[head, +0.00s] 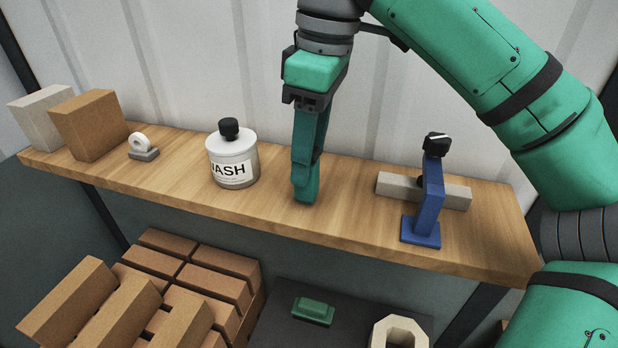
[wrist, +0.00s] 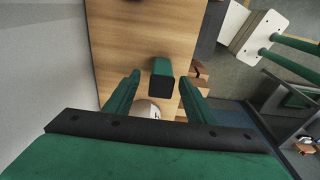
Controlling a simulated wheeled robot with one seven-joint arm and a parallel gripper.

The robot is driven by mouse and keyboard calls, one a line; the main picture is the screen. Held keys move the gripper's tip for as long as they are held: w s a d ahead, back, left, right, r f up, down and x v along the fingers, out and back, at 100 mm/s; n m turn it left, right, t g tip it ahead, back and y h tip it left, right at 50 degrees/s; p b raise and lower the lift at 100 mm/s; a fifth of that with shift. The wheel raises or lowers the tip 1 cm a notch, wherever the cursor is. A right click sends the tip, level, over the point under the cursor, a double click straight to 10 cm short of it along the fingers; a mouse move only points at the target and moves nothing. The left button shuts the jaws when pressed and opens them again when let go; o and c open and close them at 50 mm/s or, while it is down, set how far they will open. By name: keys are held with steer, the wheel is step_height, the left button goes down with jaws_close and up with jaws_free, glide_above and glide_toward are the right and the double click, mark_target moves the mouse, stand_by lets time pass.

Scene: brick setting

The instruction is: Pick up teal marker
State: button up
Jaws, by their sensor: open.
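The teal marker (wrist: 162,71) shows in the wrist view as a green, block-like body with a dark near end, above the wooden shelf. It lies between the two green fingers of my gripper (wrist: 161,88), with a visible gap on each side. In the head view my gripper (head: 306,186) points down at the middle of the shelf (head: 353,222), fingertips low near its surface. There I cannot separate the marker from the similarly coloured fingers. My gripper is open and not closed on anything.
A white bottle (head: 233,161) with a black cap stands left of my gripper. A blue stand (head: 430,208) and a grey bar (head: 455,194) are to the right. A tape dispenser (head: 143,149) and boxes (head: 90,124) are far left. Bricks (head: 215,283) are stacked below.

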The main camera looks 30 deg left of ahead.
steer(key=f, duration=0.4)
steer(key=shift+s+a+f, duration=0.1)
steer(key=shift+s+a, duration=0.2)
steer(key=shift+a, duration=0.1)
steer(key=shift+w, duration=0.1)
steer(key=c, duration=1.2)
steer(key=shift+o, duration=0.2)
